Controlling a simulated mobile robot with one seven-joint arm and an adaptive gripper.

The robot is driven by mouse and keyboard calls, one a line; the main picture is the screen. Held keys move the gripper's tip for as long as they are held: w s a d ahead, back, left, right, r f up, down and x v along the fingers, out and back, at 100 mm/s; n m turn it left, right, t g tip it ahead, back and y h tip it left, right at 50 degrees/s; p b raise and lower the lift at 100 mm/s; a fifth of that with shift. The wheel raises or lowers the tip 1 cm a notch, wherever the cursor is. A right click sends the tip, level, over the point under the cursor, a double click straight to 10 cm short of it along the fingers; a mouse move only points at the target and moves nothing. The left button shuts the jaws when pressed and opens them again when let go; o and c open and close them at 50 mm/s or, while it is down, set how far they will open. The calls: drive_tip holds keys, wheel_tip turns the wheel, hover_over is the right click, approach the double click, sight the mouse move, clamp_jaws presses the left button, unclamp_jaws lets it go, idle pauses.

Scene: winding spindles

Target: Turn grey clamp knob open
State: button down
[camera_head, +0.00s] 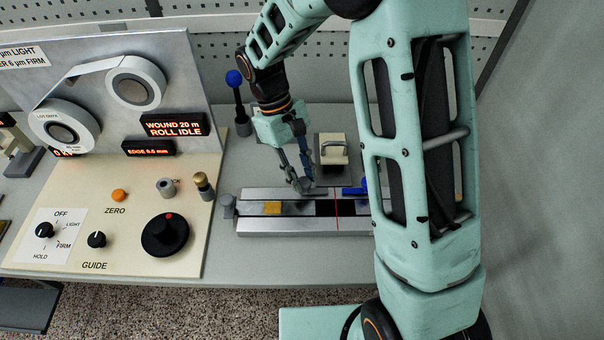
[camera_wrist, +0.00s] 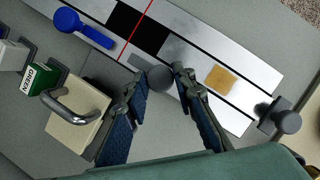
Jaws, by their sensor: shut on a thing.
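The grey clamp knob (camera_wrist: 159,78) is a round grey head on a short bar at the edge of the metal splicing block (camera_wrist: 255,60). My gripper (camera_wrist: 160,84) has one finger on each side of the knob and is shut on it. In the head view my gripper (camera_head: 303,186) reaches down to the far rail of the block (camera_head: 260,226), left of the red line. The knob is mostly hidden by the fingers there. A blue clamp lever (camera_wrist: 82,27) lies slanted over the same rail, on the other side of the red line.
A second grey knob (camera_wrist: 286,121) stands at the block's end. A cream box with a metal handle (camera_head: 333,150) is close behind my gripper. A blue-topped post (camera_head: 236,90) stands left of my arm. The control panel (camera_head: 120,235) fills the left.

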drive_tip(key=c, duration=1.6)
unclamp_jaws()
drive_tip(key=shift+r, duration=0.1)
drive_tip(key=v, duration=1.1)
drive_tip(key=shift+a+r, duration=0.1)
drive_tip(key=shift+r, duration=0.3)
drive_tip(key=shift+w+f, duration=0.1)
drive_tip(key=shift+w, duration=0.05)
